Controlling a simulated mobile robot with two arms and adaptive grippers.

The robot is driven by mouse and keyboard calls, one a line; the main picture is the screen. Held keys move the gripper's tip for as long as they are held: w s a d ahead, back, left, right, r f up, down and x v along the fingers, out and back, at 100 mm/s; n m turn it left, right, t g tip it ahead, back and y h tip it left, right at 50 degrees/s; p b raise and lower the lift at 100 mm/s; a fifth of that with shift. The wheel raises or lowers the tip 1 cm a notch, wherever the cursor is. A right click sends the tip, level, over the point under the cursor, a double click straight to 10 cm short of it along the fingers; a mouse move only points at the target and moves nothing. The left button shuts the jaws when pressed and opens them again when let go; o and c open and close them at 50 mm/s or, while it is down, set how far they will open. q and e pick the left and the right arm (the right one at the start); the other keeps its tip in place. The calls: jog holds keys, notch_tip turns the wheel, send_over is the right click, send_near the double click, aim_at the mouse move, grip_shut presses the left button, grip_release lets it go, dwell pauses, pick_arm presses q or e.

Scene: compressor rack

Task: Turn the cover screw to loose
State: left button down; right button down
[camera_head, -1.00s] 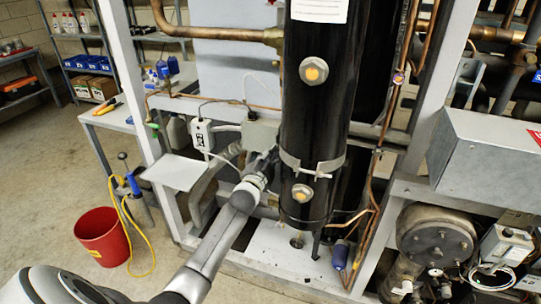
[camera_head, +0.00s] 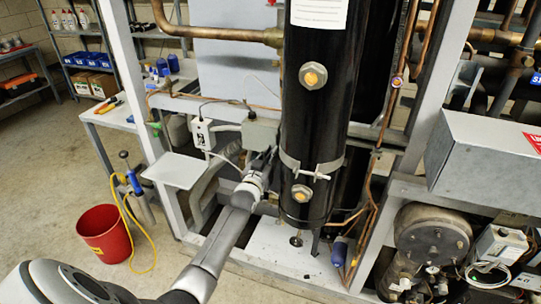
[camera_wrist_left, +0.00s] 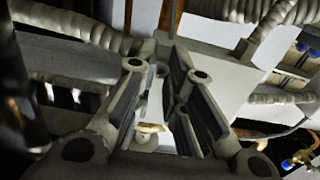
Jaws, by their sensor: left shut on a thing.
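A small grey box (camera_head: 260,133) with cables is mounted on the rack left of the tall black cylinder. My left gripper (camera_head: 268,158) is at the lower side of this box, partly dark against the cylinder. In the left wrist view, its two fingers (camera_wrist_left: 165,70) reach up toward the grey box (camera_wrist_left: 212,55) and are shut on the cover screw at their tips. The cover screw itself is hidden and cannot be made out, nor can its turn. My right gripper is not in view.
The black cylinder (camera_head: 322,95) stands close right of the gripper. A white switch box (camera_head: 201,133) and a small grey shelf plate (camera_head: 175,170) are to the left. Copper pipes (camera_head: 376,180) run at the right. A red bucket (camera_head: 105,238) stands on open floor.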

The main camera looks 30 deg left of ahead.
pick_arm(q)
jog(key=shift+n, duration=0.9)
jog(key=shift+f, duration=0.1)
jog(key=c, duration=1.4)
grip_release()
jog(key=shift+c, duration=0.2)
jog(key=v, duration=1.2)
